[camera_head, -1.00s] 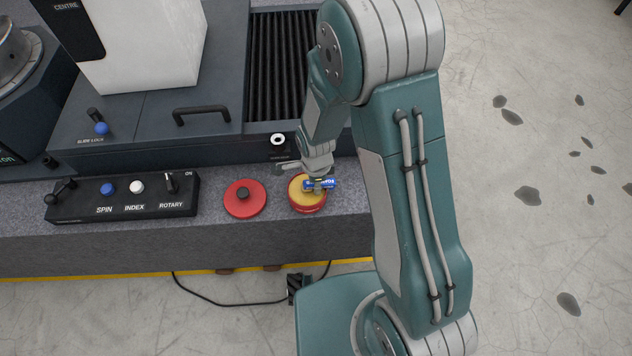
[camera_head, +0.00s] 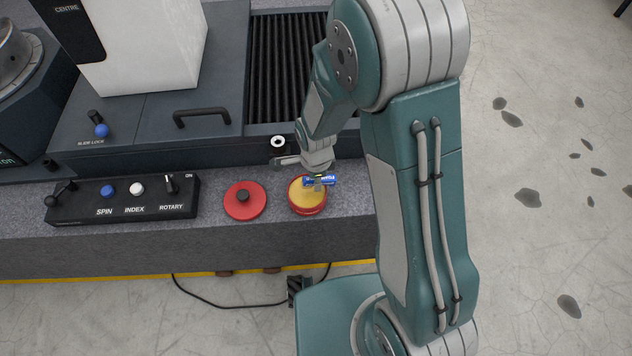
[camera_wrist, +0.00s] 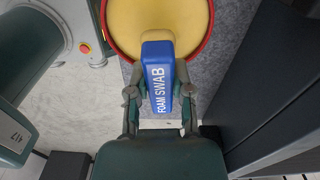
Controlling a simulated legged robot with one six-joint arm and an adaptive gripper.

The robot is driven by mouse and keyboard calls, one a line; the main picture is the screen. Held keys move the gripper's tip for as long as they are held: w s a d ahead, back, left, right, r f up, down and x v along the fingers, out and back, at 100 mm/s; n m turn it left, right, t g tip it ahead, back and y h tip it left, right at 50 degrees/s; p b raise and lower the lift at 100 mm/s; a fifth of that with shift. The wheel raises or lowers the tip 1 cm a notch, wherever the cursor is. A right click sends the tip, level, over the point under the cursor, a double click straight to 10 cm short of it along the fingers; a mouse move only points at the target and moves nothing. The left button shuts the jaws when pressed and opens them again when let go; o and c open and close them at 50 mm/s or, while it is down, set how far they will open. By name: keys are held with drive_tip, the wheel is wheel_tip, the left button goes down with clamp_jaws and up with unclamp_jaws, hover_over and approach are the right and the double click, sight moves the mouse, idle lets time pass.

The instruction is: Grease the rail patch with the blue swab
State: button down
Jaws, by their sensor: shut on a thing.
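The blue swab (camera_wrist: 158,80), labelled FOAM SWAB, is held between the fingers of my gripper (camera_wrist: 160,95) in the wrist view. In the head view the blue swab (camera_head: 320,180) shows over the red tin of yellow grease (camera_head: 304,196). In the wrist view its pale foam tip is over the yellow grease in the tin (camera_wrist: 205,48); I cannot tell whether it touches. In the head view my gripper (camera_head: 319,178) is small and partly hidden. I cannot make out a rail patch.
A red lid (camera_head: 243,201) with a black knob lies left of the tin. A control box (camera_head: 122,199) with knobs stands further left on the granite ledge (camera_head: 215,240). The dark machine bed with ribbed bellows (camera_head: 287,65) rises behind. Open floor lies to the right.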

drive_tip(key=shift+r, duration=2)
drive_tip(key=shift+w, duration=0.1)
